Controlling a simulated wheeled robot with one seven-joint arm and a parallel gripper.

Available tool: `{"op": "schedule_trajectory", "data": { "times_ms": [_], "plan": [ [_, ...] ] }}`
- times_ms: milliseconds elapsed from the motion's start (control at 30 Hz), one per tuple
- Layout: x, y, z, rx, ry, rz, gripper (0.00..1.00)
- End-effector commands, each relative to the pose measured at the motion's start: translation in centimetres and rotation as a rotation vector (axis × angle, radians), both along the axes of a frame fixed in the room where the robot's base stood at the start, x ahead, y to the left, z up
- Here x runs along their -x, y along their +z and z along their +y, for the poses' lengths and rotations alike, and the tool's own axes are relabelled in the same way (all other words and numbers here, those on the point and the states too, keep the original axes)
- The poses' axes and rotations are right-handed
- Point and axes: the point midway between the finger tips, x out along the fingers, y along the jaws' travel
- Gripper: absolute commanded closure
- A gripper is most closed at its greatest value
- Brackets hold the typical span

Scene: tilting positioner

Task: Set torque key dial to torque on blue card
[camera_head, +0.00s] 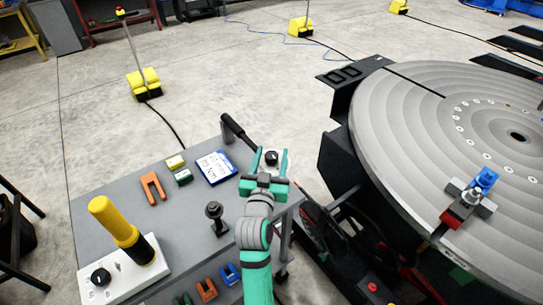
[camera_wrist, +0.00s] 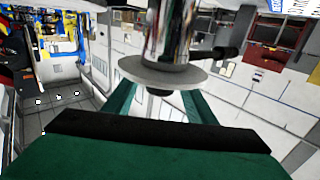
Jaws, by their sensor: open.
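The blue card (camera_head: 215,167) lies on the grey cart top, with a white face and print too small to read. A yellow-handled tool (camera_head: 118,222) with a black lower part stands tilted on a white block (camera_head: 132,277), which bears a black round knob (camera_head: 100,277). I cannot tell for sure which part is the torque key's dial. My gripper (camera_head: 271,160) is open above the cart's right edge, right of the card. A dark knob shows between its fingers; I cannot tell whether they touch it. The wrist view shows a shiny cylinder with a pale disc (camera_wrist: 158,74) close by the teal fingers.
On the cart top (camera_head: 90,215) lie an orange fork-shaped piece (camera_head: 153,188), small yellow and green blocks, and a dark upright post (camera_head: 215,213). More coloured pieces lie along its front. A large round positioner table (camera_head: 400,120) with a blue-topped clamp (camera_head: 485,180) stands right.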

Motion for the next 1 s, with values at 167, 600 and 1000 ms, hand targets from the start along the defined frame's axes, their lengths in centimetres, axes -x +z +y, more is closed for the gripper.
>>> {"op": "schedule_trajectory", "data": {
  "times_ms": [167,600,1000],
  "plan": [
    [-0.04,0.00,-0.01,0.000,0.000,0.000,0.49],
    [-0.06,-0.04,0.09,0.000,-0.008,0.002,0.90],
    [-0.19,-0.30,0.24,0.002,-0.170,0.009,0.90]
  ]
}}
